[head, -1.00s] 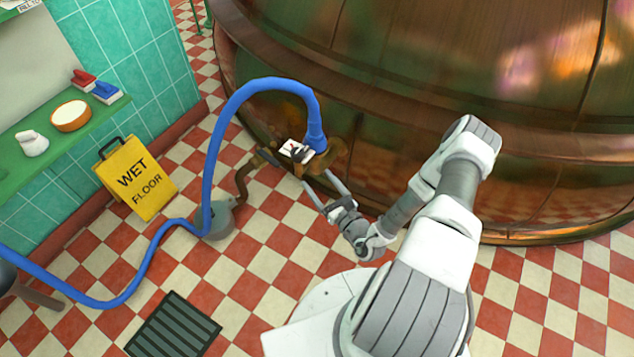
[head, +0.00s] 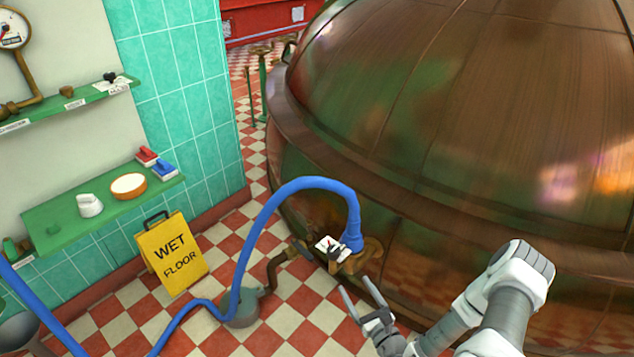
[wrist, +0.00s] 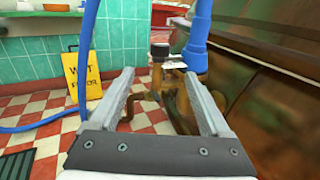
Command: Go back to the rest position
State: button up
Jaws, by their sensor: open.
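My gripper (head: 359,297) is open and empty, at the lower middle of the head view, a little in front of and below the brass valve fitting (head: 366,256) on the copper kettle (head: 450,110). Its two fingers are spread apart in the wrist view (wrist: 167,92), with the brown pipework beyond them. A blue hose (head: 277,207) arches over to the fitting and ends there. A small white plate with a dark handle (head: 332,247) sits beside the hose end. My arm reaches in from the lower right.
A yellow wet-floor sign (head: 172,254) stands on the red and white tiles by the green wall. A grey floor drain piece (head: 241,309) stands under the pipe. Tiled floor is open around it.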

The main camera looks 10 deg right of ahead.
jog(key=a+r+n+g+y, duration=0.35)
jog(key=r+n+y, duration=0.2)
jog(key=r, duration=0.25)
jog(key=a+r+n+g+y, duration=0.3)
jog(key=a+r+n+y, duration=0.2)
jog(key=r+n, duration=0.25)
jog(key=s+a+r+n+g+h, duration=0.1)
jog(key=s+a+r+n+g, duration=0.2)
jog(key=s+r+n+g, duration=0.25)
jog(key=s+a+r+n+g+h, duration=0.2)
jog(key=s+a+r+n+g, duration=0.2)
jog(key=r+n+g, duration=0.25)
jog(key=s+d+r+n+t+h, duration=0.3)
jog(key=s+d+r+n+h, duration=0.1)
jog(key=s+r+h, duration=0.25)
jog(key=s+d+r+n+t+h, duration=0.4)
jog(key=s+r+h, duration=0.1)
jog(key=r, duration=0.3)
notch_tip(320, 180, up, 18)
jog(key=p, duration=1.7)
jog(key=shift+w+d+p, duration=0.15)
jog(key=shift+p, duration=0.25)
jog(key=shift+g, duration=0.25)
jog(key=c, duration=0.5)
jog(key=shift+n, duration=0.3)
